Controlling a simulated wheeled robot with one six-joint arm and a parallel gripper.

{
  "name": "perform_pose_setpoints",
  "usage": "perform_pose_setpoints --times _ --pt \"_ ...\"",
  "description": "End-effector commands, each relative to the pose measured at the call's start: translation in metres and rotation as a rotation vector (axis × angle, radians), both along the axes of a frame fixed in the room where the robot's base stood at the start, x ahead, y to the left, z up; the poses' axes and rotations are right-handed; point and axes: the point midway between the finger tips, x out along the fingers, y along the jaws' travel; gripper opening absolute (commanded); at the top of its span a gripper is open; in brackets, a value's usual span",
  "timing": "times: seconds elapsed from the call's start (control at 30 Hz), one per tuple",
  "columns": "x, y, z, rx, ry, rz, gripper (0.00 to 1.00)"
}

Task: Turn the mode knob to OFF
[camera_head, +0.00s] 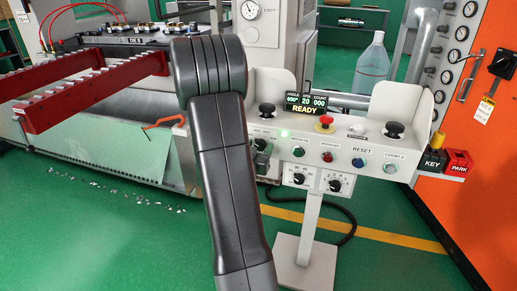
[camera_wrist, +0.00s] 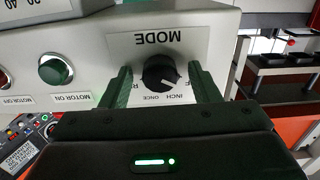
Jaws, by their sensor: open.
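The mode knob (camera_wrist: 160,72) is a round black knob on a white plate, under an upside-down MODE label in the wrist view. Its white pointer mark slants to the lower right, toward the INCH label. My gripper (camera_wrist: 161,75) is open, with one dark green finger on each side of the knob. Gaps show between the fingers and the knob. Part of the lettering around the knob is hidden by the fingers. In the head view my arm covers the left part of the control console (camera_head: 345,150), and my fingertips cannot be made out.
A green MOTOR ON button (camera_wrist: 55,70) sits left of the knob in the wrist view. The console also carries a red mushroom button (camera_head: 326,120), a lit READY display (camera_head: 305,105) and a RESET button (camera_head: 358,162). A clear bottle (camera_head: 371,66) stands behind it.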

Motion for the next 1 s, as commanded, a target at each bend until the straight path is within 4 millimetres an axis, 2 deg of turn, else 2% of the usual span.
perform_pose_setpoints --times 0.17,0.27,0.5,0.67,0.8,1.0 --pt "-0.011 0.004 0.000 0.000 0.001 0.001 0.56" --pt "-0.028 0.010 0.000 0.000 0.001 0.004 0.56" --pt "-0.082 0.028 0.000 -0.002 0.002 0.006 0.56" --pt "-0.109 0.036 0.000 -0.001 0.001 0.005 0.56" --pt "-0.123 0.041 0.000 -0.001 0.000 0.003 0.56" --pt "-0.131 0.043 0.000 0.000 0.000 0.001 0.56"
